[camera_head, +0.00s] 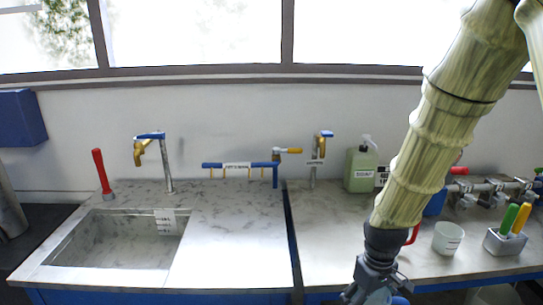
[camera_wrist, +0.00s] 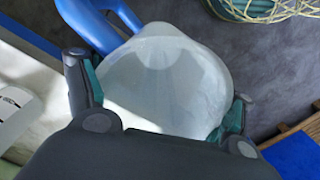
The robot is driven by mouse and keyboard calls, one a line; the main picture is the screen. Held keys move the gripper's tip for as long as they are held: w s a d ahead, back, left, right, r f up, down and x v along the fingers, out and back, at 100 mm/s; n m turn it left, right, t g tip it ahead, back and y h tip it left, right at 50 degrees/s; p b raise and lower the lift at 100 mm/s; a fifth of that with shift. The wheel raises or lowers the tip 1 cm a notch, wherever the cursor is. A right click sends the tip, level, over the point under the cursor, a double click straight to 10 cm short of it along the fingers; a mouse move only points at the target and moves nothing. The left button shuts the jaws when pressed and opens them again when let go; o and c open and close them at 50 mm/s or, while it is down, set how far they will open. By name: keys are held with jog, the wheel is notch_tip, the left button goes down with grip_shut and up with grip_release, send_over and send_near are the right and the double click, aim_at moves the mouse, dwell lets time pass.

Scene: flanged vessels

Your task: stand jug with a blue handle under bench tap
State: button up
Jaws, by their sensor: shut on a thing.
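A translucent whitish jug (camera_wrist: 168,72) with a blue handle (camera_wrist: 92,22) sits between the two fingers of my gripper (camera_wrist: 160,104) in the wrist view. The gripper is shut on its body. In the head view my gripper (camera_head: 372,291) is at the bottom edge, in front of the right-hand bench, and most of the jug is cut off. A tap with a blue lever (camera_head: 318,150) stands at the back of the right-hand bench, with a small label on its post. Another tap, brass with a blue lever (camera_head: 150,146), stands behind the sink at the left.
The sink (camera_head: 120,240) is at the left, with a red-handled tool (camera_head: 102,172) behind it. A green pump bottle (camera_head: 361,168) stands right of the bench tap. A white beaker (camera_head: 447,238) and a tool holder (camera_head: 505,243) stand farther right. The bench before the tap is clear.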

jog(key=w+a+f+m, duration=0.2)
jog(key=f, duration=0.6)
jog(key=w+a+f+m, duration=0.2)
jog(key=a+f, duration=0.1)
jog(key=f, duration=0.5)
jog(key=shift+m, duration=0.4)
jog(key=shift+f, duration=0.1)
